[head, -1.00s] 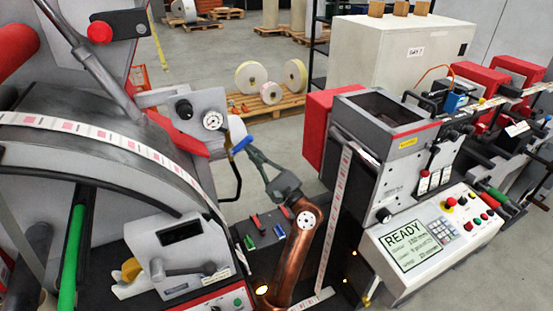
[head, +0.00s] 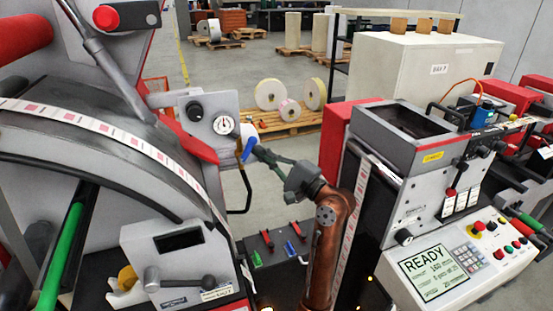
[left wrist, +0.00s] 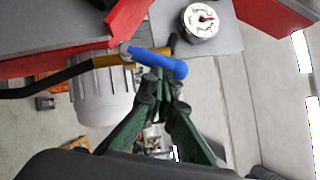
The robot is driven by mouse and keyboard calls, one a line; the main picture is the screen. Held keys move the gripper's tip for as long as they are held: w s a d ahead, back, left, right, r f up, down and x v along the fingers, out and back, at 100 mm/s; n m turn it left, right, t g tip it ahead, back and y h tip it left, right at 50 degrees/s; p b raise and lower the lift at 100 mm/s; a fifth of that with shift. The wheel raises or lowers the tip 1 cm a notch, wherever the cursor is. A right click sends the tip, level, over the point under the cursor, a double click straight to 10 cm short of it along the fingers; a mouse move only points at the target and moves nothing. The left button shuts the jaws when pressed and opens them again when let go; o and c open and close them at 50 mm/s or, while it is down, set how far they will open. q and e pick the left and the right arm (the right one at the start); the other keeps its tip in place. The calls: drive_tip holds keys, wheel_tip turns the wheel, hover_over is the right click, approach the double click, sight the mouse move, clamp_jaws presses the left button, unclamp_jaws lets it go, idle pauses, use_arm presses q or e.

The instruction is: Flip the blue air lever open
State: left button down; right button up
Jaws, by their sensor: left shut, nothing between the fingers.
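The blue air lever (head: 249,148) is on the side of the grey panel, below and right of the round gauge (head: 224,125). In the left wrist view the blue lever (left wrist: 158,60) runs right from a brass fitting (left wrist: 128,56), its rounded end tipped slightly down. My left gripper (head: 262,154) is shut and empty, its tips beside the lever in the head view. In the left wrist view its green fingers (left wrist: 162,88) meet just under the lever's free half; whether they touch it I cannot tell. My right gripper is out of view.
A black hose (left wrist: 45,88) runs from the brass fitting. A white cylinder (left wrist: 105,92) hangs below it. The printing unit with its READY screen (head: 434,270) stands right of my arm. A pallet with label rolls (head: 290,116) lies on the floor behind.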

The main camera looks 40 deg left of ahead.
use_arm(q)
drive_tip(key=shift+s+a+r+n+g+h+b, duration=0.15)
drive_tip(key=shift+s+r+n+h+b, duration=0.15)
drive_tip(key=shift+n+h+b, duration=0.4)
drive_tip(key=shift+s+a+r+n+g+h+b, duration=0.1)
drive_tip(key=shift+s+r+n+h+b, duration=0.2)
drive_tip(key=shift+n+b, duration=0.5)
drive_tip(key=shift+s+a+r+n+g+h+b, duration=0.15)
drive_tip(key=shift+r+n+h+b, duration=0.15)
drive_tip(key=shift+n+h+b, duration=0.45)
drive_tip(key=shift+w+d+y, duration=0.2)
drive_tip(key=shift+y, duration=0.05)
drive_tip(key=w+d, duration=0.4)
drive_tip(key=d, duration=0.8)
drive_tip(key=shift+f+b, duration=0.35)
drive_tip(key=shift+b, duration=0.1)
